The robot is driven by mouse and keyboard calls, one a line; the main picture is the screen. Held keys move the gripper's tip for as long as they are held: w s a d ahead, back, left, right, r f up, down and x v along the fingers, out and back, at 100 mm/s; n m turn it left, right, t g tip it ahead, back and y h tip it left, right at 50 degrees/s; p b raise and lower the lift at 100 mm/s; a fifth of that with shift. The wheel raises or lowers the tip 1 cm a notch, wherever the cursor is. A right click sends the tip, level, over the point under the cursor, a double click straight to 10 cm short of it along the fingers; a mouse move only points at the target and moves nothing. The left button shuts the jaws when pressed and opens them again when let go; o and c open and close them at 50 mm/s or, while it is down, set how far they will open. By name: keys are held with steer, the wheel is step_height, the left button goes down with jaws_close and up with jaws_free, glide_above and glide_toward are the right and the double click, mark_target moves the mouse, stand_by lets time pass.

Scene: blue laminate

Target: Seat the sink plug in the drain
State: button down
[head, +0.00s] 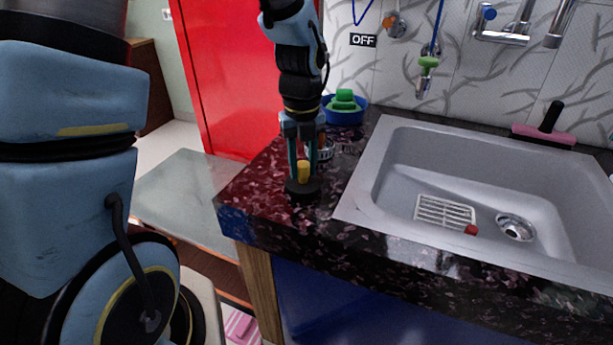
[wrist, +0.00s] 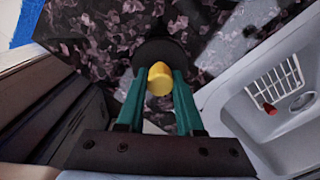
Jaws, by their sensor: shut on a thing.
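The sink plug (head: 302,189) is a dark disc with a yellow knob on top. My gripper (head: 304,172) is shut on the yellow knob, over the counter left of the sink. In the wrist view the plug's black disc (wrist: 159,53) lies beyond the fingertips, and the yellow knob is between the teal fingers (wrist: 160,85). I cannot tell whether the disc touches the counter. The drain (head: 515,228) is a round metal opening in the sink floor, uncovered. It also shows in the wrist view (wrist: 301,101).
The grey sink (head: 390,160) has a raised rim. A blue bowl with a green item (head: 345,108) stands behind my gripper. A pink squeegee (head: 543,136) lies at the back, below the taps (head: 505,38).

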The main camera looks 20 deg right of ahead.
mark_target(303, 163)
step_height(303, 163, up, 10)
steer(key=shift+b, duration=0.55)
